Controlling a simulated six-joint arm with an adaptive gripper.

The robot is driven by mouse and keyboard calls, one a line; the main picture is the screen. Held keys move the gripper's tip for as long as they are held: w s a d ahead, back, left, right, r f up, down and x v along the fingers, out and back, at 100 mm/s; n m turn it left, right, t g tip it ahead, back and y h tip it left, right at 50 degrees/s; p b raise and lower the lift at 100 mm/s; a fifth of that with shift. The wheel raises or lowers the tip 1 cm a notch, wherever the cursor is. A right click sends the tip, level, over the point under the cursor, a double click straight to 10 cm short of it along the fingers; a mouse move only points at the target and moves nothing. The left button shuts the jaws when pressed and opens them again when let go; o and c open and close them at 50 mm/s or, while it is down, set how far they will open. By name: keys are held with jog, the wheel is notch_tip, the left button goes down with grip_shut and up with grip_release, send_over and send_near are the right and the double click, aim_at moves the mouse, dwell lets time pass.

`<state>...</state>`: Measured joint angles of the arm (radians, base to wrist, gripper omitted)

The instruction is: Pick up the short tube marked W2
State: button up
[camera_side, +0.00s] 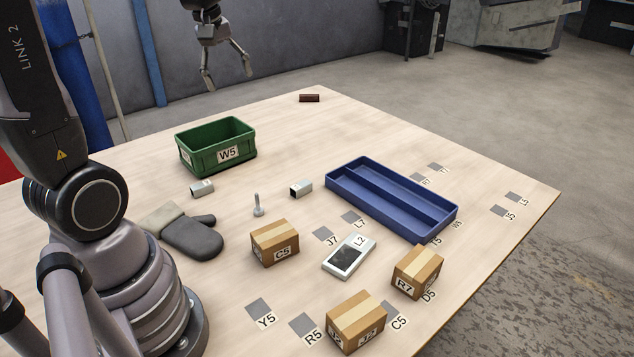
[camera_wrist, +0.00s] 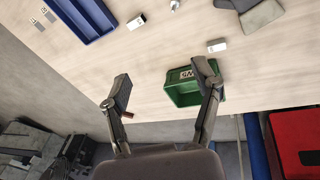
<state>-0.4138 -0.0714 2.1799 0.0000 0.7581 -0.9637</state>
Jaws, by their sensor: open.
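Two short pale metal tubes lie on the table, and their marks are too small to read, so I cannot tell which is W2. One tube (camera_side: 202,187) lies in front of the green bin; it also shows in the wrist view (camera_wrist: 217,46). The other tube (camera_side: 301,188), with a dark open end, lies left of the blue tray; the wrist view shows it too (camera_wrist: 136,22). My gripper (camera_side: 228,82) is open and empty, high above the table's far side, well away from both tubes. Its spread fingers also show in the wrist view (camera_wrist: 162,70).
A green bin marked W5 (camera_side: 228,155) and a blue tray (camera_side: 447,213) stand nearby. A bolt (camera_side: 258,207) stands between the tubes. A dark red cylinder (camera_side: 309,98) lies at the far edge.

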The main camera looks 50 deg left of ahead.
jog(key=w+a+f+n+g, duration=0.2)
jog(key=w+a+f+n, duration=0.1)
jog(key=a+f+n, duration=0.6)
jog(key=n+g+h, duration=0.1)
jog(key=n, duration=1)
send_over(204, 183)
notch_tip(204, 183, down, 15)
notch_tip(204, 183, down, 7)
jog(key=shift+s+d+f, duration=0.1)
jog(key=shift+s+d, duration=0.05)
jog(key=shift+w+f, duration=0.2)
jog(key=shift+f, duration=2.8)
jog(key=shift+c, duration=0.4)
grip_shut()
